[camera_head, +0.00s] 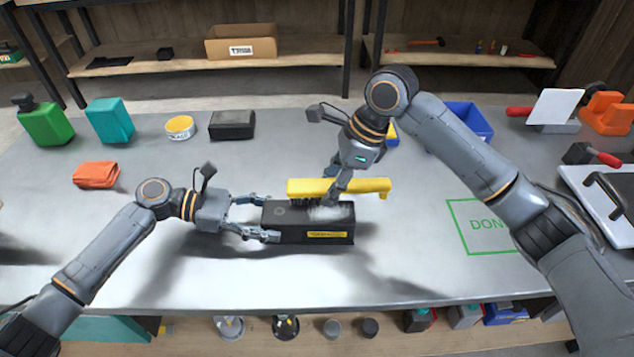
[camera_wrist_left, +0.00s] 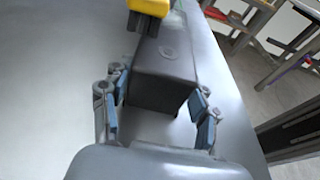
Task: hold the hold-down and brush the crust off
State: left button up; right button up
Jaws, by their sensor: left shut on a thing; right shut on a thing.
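A black block (camera_head: 285,235) with a yellow label, seemingly the hold-down, lies on the grey bench; it also shows in the left wrist view (camera_wrist_left: 165,62). A whitish crust patch (camera_head: 341,212) is on its top, right of the middle. My left gripper (camera_head: 272,218) is shut on the block's left end, one finger on each long side. My right gripper (camera_head: 335,190) is shut on a yellow brush (camera_head: 305,187) from above. The brush lies over the block with its dark bristles down, at or near the top face; contact is unclear. The brush end also shows in the left wrist view (camera_wrist_left: 150,6).
A green DONE square (camera_head: 490,226) is marked on the bench at right. A green can (camera_head: 42,122), teal container (camera_head: 110,121), round tin (camera_head: 180,127), black box (camera_head: 232,125) and orange cloth (camera_head: 96,175) stand behind at left. A blue bin (camera_head: 468,119) is at back right.

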aim_at(302, 184)
jog(key=d, duration=0.5)
jog(key=shift+s, duration=0.1)
jog(key=shift+w+a, duration=0.15)
jog(key=shift+a, duration=2.45)
jog(key=shift+w+a, duration=0.1)
jog(key=shift+a, duration=2.5)
jog(key=shift+d+r, duration=0.1)
jog(key=shift+r, duration=4)
